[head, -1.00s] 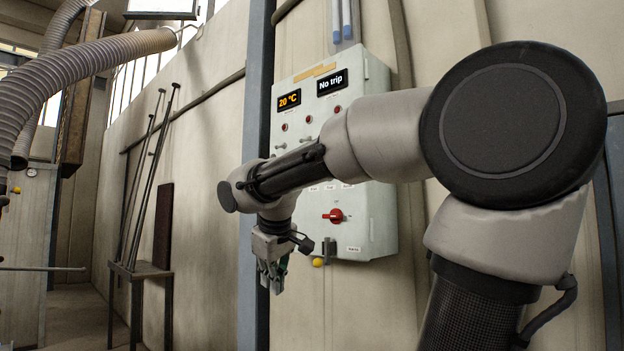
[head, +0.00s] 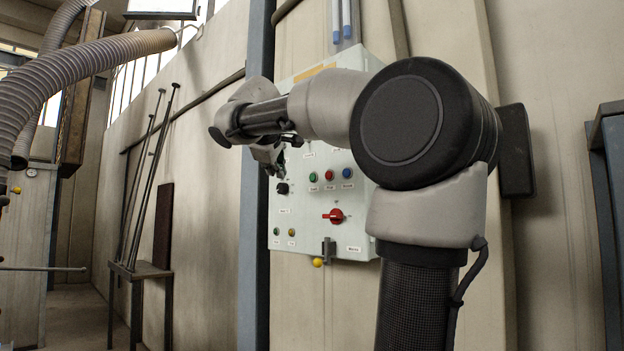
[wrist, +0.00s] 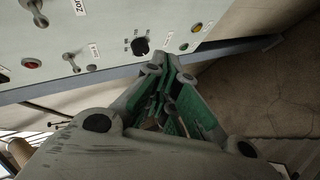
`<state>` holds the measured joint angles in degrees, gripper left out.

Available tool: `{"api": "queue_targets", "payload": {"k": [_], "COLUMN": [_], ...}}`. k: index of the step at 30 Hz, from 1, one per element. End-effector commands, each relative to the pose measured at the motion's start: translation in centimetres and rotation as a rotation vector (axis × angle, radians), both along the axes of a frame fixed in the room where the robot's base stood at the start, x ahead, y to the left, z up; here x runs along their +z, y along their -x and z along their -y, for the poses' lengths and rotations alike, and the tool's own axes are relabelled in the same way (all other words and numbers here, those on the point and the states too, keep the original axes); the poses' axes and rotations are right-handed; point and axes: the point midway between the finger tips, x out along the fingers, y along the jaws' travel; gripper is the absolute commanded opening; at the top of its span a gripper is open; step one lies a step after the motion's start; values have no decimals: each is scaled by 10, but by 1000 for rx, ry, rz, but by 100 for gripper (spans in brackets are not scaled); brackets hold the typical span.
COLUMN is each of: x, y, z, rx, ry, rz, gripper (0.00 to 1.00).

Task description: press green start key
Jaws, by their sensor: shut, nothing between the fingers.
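The control panel (head: 345,239) is on the wall, partly hidden by my arm. A green key (head: 313,177) sits at the left of a row, with a red key (head: 329,175) and a blue key (head: 347,173) to its right; their small labels are hard to read. Another green round piece (head: 276,231) is low on the left. My gripper (head: 280,169) is shut and empty, left of and slightly above the row's green key.
A black knob (head: 282,188) is just below my gripper. A red rotary switch (head: 334,216) and a yellow round piece (head: 291,232) are lower on the panel. A blue-grey post (head: 255,200) stands left of the panel.

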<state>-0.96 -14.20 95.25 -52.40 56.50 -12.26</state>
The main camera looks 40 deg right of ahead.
Motion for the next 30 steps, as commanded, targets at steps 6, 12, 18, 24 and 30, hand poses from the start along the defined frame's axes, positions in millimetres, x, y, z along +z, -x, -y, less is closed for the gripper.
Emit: {"api": "queue_targets", "payload": {"k": [6,12,18,24,30], "x": [0,-1,-1,-1,-1], "y": [0,-1,-3,-6,-7], "z": [2,20,49,73,86], "rx": [-1,-5,-4,-2,-2], "ry": [-1,-2,-3,-3,-3], "rz": [0,0,-1,0,0], "gripper": [0,0,0,0,0]}}
